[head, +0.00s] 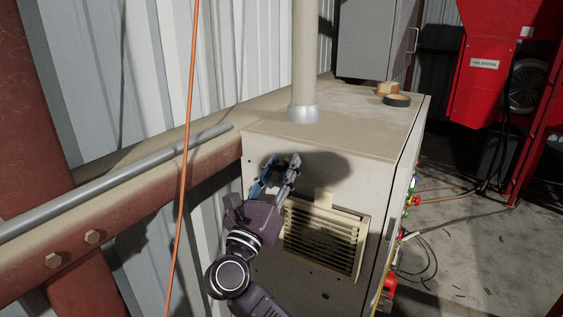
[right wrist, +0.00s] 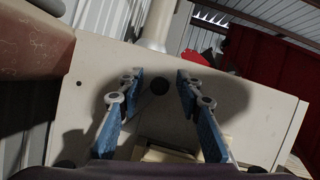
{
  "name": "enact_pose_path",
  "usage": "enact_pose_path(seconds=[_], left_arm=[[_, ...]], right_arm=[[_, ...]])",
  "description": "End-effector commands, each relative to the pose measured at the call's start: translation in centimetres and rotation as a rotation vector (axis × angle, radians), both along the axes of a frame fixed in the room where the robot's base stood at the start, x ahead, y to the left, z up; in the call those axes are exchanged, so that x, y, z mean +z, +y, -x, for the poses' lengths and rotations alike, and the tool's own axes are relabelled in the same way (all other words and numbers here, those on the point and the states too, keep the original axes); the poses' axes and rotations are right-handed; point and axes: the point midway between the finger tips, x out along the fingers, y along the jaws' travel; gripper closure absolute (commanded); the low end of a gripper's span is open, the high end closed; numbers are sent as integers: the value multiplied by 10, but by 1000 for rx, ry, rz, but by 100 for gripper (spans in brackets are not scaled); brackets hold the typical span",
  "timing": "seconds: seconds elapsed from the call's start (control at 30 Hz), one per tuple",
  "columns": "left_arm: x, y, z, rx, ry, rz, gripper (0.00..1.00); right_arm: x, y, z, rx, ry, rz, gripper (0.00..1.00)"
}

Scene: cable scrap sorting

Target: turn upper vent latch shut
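A pale cabinet (head: 345,160) carries a cream slatted vent (head: 325,237) on its front face. A small cream tab, which looks like the upper vent latch (head: 324,198), stands up at the vent's top edge. My right gripper (head: 281,163) is above and left of this tab, close to the cabinet face. In the right wrist view its blue-padded fingers (right wrist: 158,78) are apart with nothing between them. Beyond them, a dark round spot (right wrist: 159,86) shows on the panel. Part of the cream vent frame (right wrist: 166,154) shows low in that view, mostly hidden by my gripper. My left gripper is out of view.
A pipe (head: 304,60) rises from the cabinet top, where a black tape roll (head: 397,100) lies. A rusty beam (head: 120,215) with a grey conduit and an orange cable (head: 184,150) are at the left. A red machine (head: 488,65) stands at the back right.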

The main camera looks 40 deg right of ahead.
Motion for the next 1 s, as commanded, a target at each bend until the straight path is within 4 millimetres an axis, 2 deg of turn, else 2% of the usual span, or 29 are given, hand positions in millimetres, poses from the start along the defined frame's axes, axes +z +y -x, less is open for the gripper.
enact_pose_path(seconds=[0.2, 0.5, 0.8, 1.0], left_arm=[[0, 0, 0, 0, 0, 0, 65], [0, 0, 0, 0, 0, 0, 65], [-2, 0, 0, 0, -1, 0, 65], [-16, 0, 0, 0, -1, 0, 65]], right_arm=[[0, 0, 0, 0, 0, 0, 67], [0, 0, 0, 0, 1, 0, 100], [-2, 0, 0, -1, 1, 0, 100], [-8, -1, 2, -1, -28, -15, 100]])
